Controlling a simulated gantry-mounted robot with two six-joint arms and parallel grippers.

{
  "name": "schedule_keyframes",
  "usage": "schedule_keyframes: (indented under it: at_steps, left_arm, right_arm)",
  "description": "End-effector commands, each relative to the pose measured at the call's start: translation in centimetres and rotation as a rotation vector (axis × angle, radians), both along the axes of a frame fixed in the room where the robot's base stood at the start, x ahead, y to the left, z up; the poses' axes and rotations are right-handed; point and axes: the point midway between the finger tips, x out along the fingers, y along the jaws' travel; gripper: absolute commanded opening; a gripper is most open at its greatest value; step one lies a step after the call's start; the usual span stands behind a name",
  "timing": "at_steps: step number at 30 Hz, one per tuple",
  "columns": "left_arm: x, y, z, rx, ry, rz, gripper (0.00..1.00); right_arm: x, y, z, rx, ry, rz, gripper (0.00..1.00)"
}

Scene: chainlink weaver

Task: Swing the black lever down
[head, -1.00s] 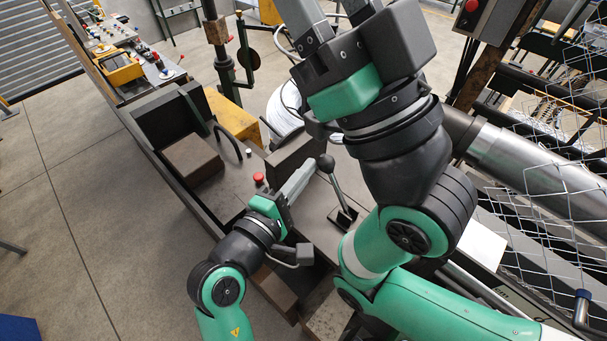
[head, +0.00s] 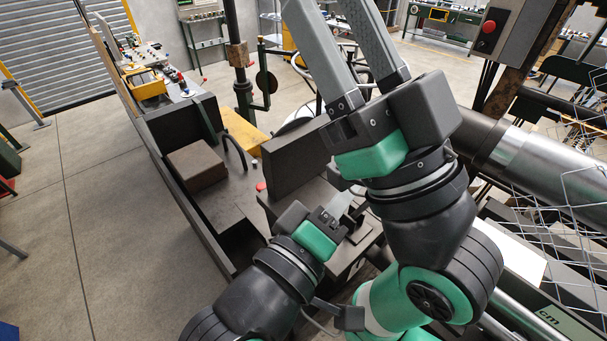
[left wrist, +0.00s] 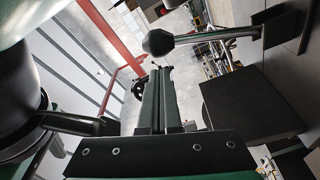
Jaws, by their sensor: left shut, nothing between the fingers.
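The black lever has a round black knob (left wrist: 158,42) and a metal shaft (left wrist: 205,36) in the left wrist view. The shaft runs from the knob to a dark mount at upper right. My left gripper (left wrist: 160,72) is shut and empty, its fingertips just beside the knob in that picture; I cannot tell whether they touch. In the head view my left gripper (head: 345,202) is near the lever's dark base, and the lever is mostly hidden behind my arms. My right gripper (head: 328,15) is raised, its fingers spread and empty, with tips at the top edge.
A brown block (head: 197,166) sits on the machine bed at left. A dark upright plate (head: 295,155) stands just beyond my left gripper. Wire mesh (head: 565,235) is at right. Open floor lies at left.

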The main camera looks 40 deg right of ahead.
Motion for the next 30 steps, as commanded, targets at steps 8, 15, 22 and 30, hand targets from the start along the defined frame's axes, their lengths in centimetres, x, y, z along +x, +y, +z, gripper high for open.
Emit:
schedule_keyframes:
  at_steps: [8, 15, 22, 30]
  left_arm:
    - [-2.5, -0.1, -0.8, 0.006, -0.108, -0.001, 0.0]
    - [-3.7, -0.1, -1.2, 0.004, -0.105, 0.0, 0.0]
    - [-4.1, -0.1, -1.5, 0.005, -0.104, 0.0, 0.0]
    - [-4.1, -0.2, -1.5, 0.005, -0.104, 0.001, 0.0]
  right_arm:
    - [0.0, 0.0, -1.8, 0.0, 0.0, 0.0, 0.47]
    - [0.0, 0.0, -2.0, 0.0, 0.0, 0.0, 0.47]
    - [0.0, 0.0, -2.1, 0.0, 0.0, 0.0, 0.47]
    - [0.0, 0.0, -2.1, 0.0, 0.0, 0.0, 0.47]
